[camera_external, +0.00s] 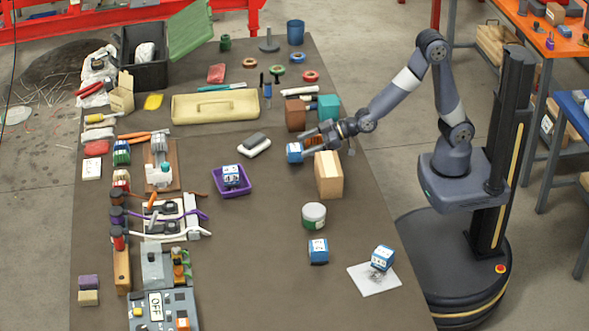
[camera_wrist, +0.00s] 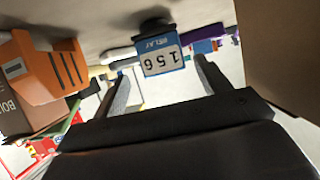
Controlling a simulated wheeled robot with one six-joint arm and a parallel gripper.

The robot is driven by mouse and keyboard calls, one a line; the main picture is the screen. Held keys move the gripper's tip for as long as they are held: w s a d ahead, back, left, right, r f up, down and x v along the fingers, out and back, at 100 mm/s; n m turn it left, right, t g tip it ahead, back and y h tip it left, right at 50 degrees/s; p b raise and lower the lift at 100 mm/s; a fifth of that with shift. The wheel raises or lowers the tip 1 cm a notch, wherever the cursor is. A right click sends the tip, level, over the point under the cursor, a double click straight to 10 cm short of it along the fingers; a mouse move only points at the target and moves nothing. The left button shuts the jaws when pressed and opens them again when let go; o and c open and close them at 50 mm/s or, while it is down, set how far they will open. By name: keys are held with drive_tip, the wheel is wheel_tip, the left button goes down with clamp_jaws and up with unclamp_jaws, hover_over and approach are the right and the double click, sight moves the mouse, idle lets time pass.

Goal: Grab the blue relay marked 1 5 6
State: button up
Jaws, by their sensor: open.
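The blue relay marked 1 5 6 (camera_wrist: 162,58) shows in the wrist view with its white label facing me, upside down in the picture. In the external view a blue relay (camera_external: 294,153) stands on the dark table at the tip of my gripper (camera_external: 306,144). My gripper (camera_wrist: 160,70) is open, and the relay appears between or just beyond its two fingertips. I cannot tell whether the fingers touch it. Other blue relays are in a purple tray (camera_external: 231,190), on the bare table (camera_external: 318,251) and on a white sheet (camera_external: 383,258). Their markings are too small to read.
A tan wooden block (camera_external: 328,174) stands close in front of my gripper. Brown (camera_external: 295,114) and teal (camera_external: 328,107) boxes stand just behind it. An orange box (camera_wrist: 48,70) is close on the left in the wrist view. Table left of the relay is fairly clear.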

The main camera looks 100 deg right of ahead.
sight(301, 147)
drive_tip(key=shift+a+x, duration=0.15)
drive_tip(key=shift+x, duration=1.15)
drive_tip(key=shift+a+x, duration=0.15)
drive_tip(key=shift+x, duration=1.15)
drive_tip(key=shift+r, duration=0.15)
drive_tip(key=c, duration=1.1)
drive_tip(key=shift+c, duration=0.2)
